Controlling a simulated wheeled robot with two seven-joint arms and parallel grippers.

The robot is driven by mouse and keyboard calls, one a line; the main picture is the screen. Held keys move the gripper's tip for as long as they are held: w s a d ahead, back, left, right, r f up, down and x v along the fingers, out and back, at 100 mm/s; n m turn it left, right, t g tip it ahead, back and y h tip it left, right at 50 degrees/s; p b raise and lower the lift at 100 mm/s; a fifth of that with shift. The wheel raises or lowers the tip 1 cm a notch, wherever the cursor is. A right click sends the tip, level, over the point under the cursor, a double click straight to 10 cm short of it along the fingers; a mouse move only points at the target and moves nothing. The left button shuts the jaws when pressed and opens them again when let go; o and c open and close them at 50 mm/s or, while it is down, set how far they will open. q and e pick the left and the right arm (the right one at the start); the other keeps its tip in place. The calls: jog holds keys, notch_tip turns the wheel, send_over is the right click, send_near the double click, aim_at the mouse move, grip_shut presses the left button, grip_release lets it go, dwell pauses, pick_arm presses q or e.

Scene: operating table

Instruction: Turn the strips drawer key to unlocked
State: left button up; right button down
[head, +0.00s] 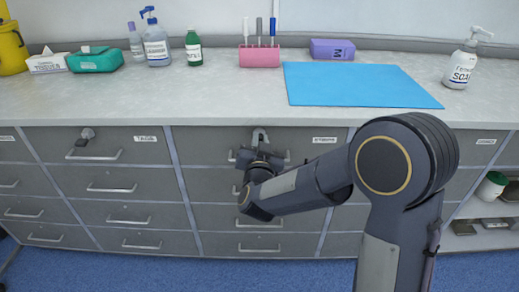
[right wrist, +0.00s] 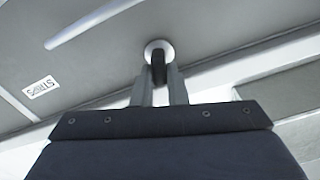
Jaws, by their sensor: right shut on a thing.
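The strips drawer (head: 215,143) is in the top row of the cabinet, below the counter's front edge, and looks closed. Its label (head: 324,140) also shows in the right wrist view (right wrist: 42,89). The black key (right wrist: 157,66) sits in a round pale lock (right wrist: 150,46) on the drawer front. My right gripper (head: 260,137) reaches this lock, and in the right wrist view its two fingers (right wrist: 158,86) are shut on the key, one on each side. In the head view the gripper hides the key. My left gripper is not in view.
On the counter are a blue mat (head: 355,84), a pink holder (head: 260,57), a purple box (head: 332,49) and several bottles. Open shelves (head: 490,225) stand at the right. My right arm crosses the drawer fronts.

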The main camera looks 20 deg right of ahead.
jog(key=shift+s+d+f+m+b, duration=0.1)
jog(key=shift+f+m+b, duration=0.05)
jog(key=shift+m+b, duration=2.2)
jog(key=shift+w+d+f+m+b, duration=0.1)
jog(key=shift+f+m+b, duration=0.05)
jog(key=shift+m+b, duration=2.2)
jog(key=shift+s+d+f+m+b, duration=0.1)
jog(key=shift+f+m+b, duration=0.05)
jog(key=shift+m+b, duration=2.2)
jog(key=shift+m, duration=0.25)
jog(key=c, duration=1.4)
grip_release()
jog(key=shift+c, duration=0.2)
